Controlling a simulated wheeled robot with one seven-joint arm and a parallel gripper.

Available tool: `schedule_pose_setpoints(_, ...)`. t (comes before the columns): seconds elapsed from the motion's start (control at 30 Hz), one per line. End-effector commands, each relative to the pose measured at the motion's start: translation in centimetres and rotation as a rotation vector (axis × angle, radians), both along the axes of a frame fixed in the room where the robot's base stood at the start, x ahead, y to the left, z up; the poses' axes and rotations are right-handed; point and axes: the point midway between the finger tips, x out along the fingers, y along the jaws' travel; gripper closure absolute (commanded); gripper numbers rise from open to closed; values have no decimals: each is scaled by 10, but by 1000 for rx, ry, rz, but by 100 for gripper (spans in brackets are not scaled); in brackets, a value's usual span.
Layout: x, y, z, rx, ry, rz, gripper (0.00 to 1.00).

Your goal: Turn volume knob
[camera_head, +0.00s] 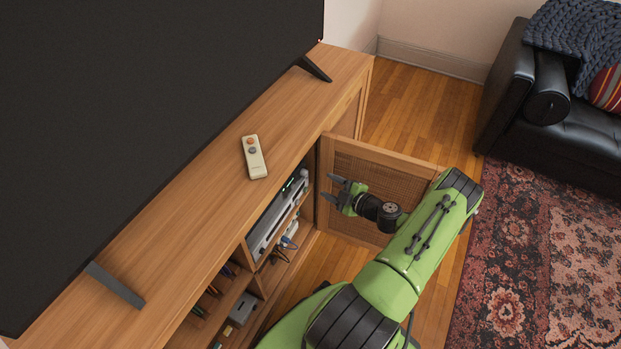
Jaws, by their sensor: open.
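A silver-grey device (280,213) with small green lights sits on the upper shelf inside the open cabinet. It looks like an audio unit, but its volume knob is too small or hidden to make out from here. My gripper (334,190) is open and empty. In the picture it is just right of the device's front, apart from it, with the open cabinet door behind it. My green arm comes in from the lower right.
The woven-panel cabinet door (405,161) stands open behind my arm. A remote (254,157) lies on the wooden cabinet top (205,190) beneath a large TV (150,110). Lower shelves hold cables and a grey box (243,309). A black sofa (580,130) and patterned rug (540,260) are at right.

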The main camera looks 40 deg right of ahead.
Motion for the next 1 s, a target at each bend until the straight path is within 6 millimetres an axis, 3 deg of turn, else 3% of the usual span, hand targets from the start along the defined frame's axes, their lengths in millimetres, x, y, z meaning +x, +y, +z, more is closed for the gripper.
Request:
schedule_pose_setpoints(0.2, 54, 3, -18, -1, -1, 2, 47)
schedule_pose_setpoints(0.33, 78, 4, -24, 0, 1, 2, 47)
schedule_pose_setpoints(0.5, 92, 4, -26, 2, 1, -1, 47)
schedule_pose_setpoints(0.73, 92, 4, -25, 2, 2, -1, 47)
schedule_pose_setpoints(1.0, 92, 4, -25, 2, 2, -1, 89)
